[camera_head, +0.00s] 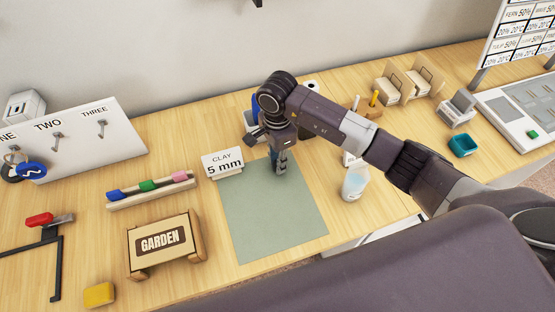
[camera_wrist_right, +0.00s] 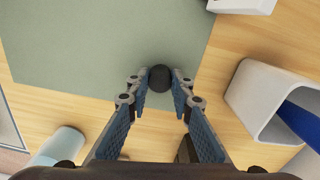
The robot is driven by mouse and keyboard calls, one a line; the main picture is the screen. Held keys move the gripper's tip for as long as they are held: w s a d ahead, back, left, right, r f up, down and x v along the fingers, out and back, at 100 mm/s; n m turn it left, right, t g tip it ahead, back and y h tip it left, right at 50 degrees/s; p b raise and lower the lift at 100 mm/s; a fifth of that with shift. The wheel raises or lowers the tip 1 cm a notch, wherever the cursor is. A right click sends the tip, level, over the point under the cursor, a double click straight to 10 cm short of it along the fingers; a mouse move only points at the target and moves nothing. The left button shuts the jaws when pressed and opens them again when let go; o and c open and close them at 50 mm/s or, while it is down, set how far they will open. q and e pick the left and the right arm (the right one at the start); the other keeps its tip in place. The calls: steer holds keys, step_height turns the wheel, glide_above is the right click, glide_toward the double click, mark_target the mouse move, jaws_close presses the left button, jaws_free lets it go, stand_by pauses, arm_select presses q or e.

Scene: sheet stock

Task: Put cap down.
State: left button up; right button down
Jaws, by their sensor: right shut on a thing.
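The cap, a small round black piece (camera_wrist_right: 160,78), sits between the fingertips of my right gripper in the right wrist view. My right gripper (camera_head: 280,170) is shut on it, with its fingers pointing down at the back part of the grey-green mat (camera_head: 275,225). The cap's lower side is hidden, and I cannot tell whether it touches the mat. My left gripper is not in view.
A sign reading "CLAY 5 mm" (camera_head: 222,162) stands just left of my right gripper. A white container holding a blue thing (camera_wrist_right: 265,100) is close by. A cup (camera_head: 355,184) stands right of the mat. A GARDEN sign (camera_head: 160,240) lies left. The mat's front is clear.

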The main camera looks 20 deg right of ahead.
steer(key=shift+f, duration=0.3)
steer(key=shift+f+b, duration=0.2)
steer(key=shift+b, duration=0.15)
steer(key=c, duration=1.7)
jaws_free()
steer(key=shift+r, duration=0.1)
steer(key=shift+c, duration=0.2)
